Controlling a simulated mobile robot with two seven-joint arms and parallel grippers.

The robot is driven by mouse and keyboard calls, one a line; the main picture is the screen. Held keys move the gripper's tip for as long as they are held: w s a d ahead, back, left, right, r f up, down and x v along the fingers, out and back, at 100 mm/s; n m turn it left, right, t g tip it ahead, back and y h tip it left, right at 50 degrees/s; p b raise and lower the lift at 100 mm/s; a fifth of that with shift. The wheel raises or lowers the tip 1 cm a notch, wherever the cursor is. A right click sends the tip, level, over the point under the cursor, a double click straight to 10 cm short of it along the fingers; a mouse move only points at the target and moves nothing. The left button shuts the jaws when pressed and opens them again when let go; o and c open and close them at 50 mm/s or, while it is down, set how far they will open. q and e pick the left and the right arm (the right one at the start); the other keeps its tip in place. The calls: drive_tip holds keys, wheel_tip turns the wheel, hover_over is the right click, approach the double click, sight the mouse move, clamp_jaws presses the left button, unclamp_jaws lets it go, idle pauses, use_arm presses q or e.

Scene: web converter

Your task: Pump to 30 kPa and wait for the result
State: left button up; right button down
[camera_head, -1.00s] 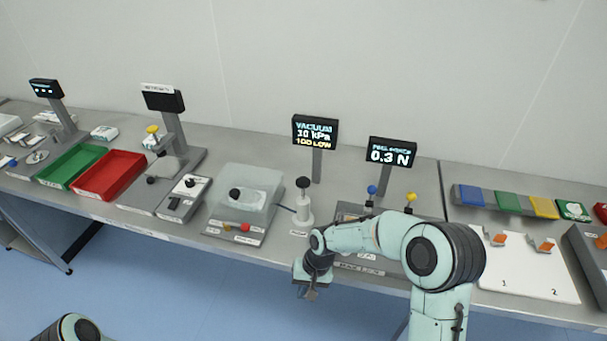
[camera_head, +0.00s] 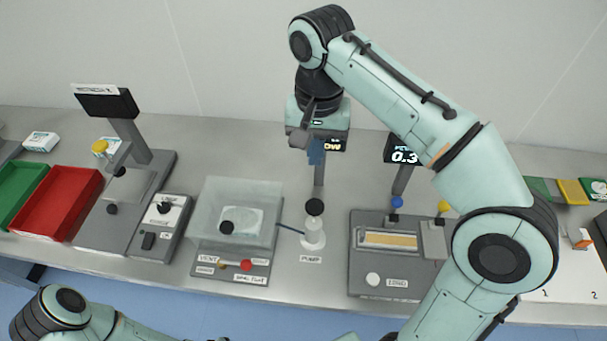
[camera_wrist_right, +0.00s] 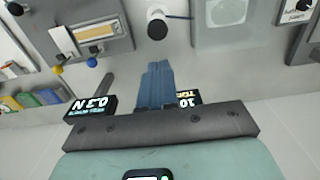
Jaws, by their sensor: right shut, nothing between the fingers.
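The pump (camera_head: 314,232) is a white cylinder with a black knob, upright on the bench beside its PUMP label. It also shows at the top of the wrist view (camera_wrist_right: 157,24). The clear vacuum chamber (camera_head: 236,210) stands left of the pump, joined by a tube. My right gripper (camera_head: 316,158) is shut and empty, above and apart from the pump. My left gripper is out of view.
A red knob (camera_head: 246,265) is at the chamber's front. A seal tester with a display reading 0.3 (camera_head: 403,150) stands right of the pump, partly behind my right arm. Red (camera_head: 57,203) and green trays are at the left.

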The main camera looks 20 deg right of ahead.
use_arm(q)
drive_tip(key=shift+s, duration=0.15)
use_arm(e)
drive_tip(key=shift+s+r, duration=0.25)
drive_tip(key=shift+s, duration=0.15)
drive_tip(key=b, duration=0.3)
approach(315, 205)
wheel_tip(315, 205, down, 6)
drive_tip(key=shift+r, duration=0.25)
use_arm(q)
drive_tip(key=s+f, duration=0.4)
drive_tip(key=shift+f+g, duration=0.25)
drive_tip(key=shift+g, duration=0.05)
use_arm(e)
drive_tip(key=shift+f, duration=0.7)
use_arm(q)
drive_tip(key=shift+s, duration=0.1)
